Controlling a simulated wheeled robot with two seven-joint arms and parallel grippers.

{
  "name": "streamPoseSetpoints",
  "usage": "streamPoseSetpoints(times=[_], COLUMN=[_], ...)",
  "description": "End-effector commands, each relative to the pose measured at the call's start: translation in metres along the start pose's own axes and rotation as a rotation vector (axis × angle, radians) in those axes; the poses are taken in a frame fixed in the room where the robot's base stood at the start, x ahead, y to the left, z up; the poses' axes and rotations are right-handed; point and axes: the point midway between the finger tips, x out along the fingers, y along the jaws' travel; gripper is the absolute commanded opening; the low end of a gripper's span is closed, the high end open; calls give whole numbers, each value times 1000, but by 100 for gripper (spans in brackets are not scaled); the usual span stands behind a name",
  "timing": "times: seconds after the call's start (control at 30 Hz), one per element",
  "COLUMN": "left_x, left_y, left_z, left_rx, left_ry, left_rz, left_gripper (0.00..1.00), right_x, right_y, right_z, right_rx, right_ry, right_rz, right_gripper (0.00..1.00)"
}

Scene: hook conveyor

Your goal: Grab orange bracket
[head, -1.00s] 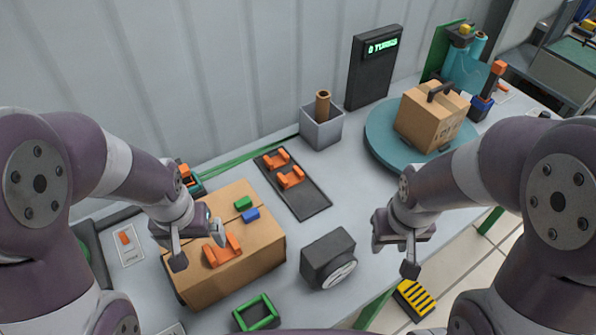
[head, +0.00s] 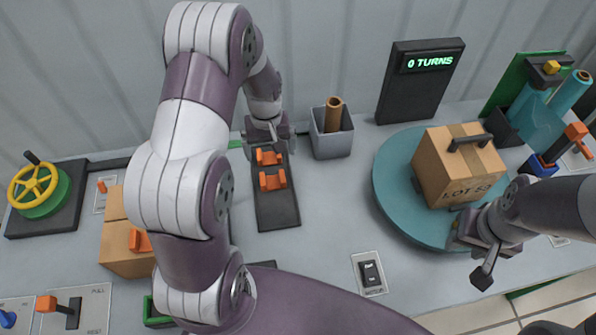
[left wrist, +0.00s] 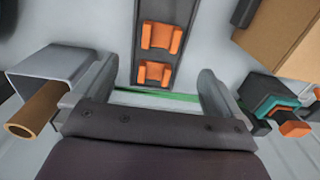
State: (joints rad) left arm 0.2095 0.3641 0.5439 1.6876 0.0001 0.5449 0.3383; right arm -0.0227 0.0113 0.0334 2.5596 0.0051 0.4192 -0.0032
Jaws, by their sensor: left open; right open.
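Two orange brackets, the far one (head: 268,157) and the near one (head: 273,181), lie on a dark tray (head: 277,215) left of the middle. My left gripper (head: 268,137) is over the tray's far end, beside the far bracket. In the left wrist view, its open fingers (left wrist: 145,92) have nothing between them; the brackets (left wrist: 154,73) (left wrist: 162,37) lie ahead of them. Another orange bracket (head: 139,240) is on the cardboard box (head: 122,262), partly hidden by my left arm. My right gripper (head: 472,256) is open at the turntable's front right edge, near the carton.
A grey bin (head: 332,140) with a brown tube stands right of the tray. A carton (head: 458,165) with a black handle sits on the teal turntable (head: 392,195). A display (head: 420,85) reads 0 TURNS.

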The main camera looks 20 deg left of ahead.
Motion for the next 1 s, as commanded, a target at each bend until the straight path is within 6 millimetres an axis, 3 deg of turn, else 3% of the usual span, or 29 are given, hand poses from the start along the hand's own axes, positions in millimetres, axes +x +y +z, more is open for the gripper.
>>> streamPoseSetpoints(times=[0.3, 0.47, 0.7, 0.93, 0.97, 1.0], left_x=[62, 79, 120, 126, 126, 126], left_y=[0, 1, 5, 5, 5, 5], left_z=[0, 0, -1, -2, -2, -2], left_rx=[-3, -2, -3, -3, -2, -2], left_ry=[-5, -5, -3, 0, 0, -1], left_rz=[-2, -2, -1, 0, 0, 0], left_gripper=[100, 100, 100, 100, 97, 84], right_x=[-17, -25, -41, -40, -40, -40], right_y=[0, 0, 0, 0, 0, 0], right_z=[-2, -3, -5, -5, -4, -4], right_rx=[0, 0, 0, 0, 0, 0], right_ry=[0, 0, 0, 0, 0, 0], right_rz=[0, 0, 0, 0, 0, 0], right_gripper=[43, 43, 43, 43, 43, 43])
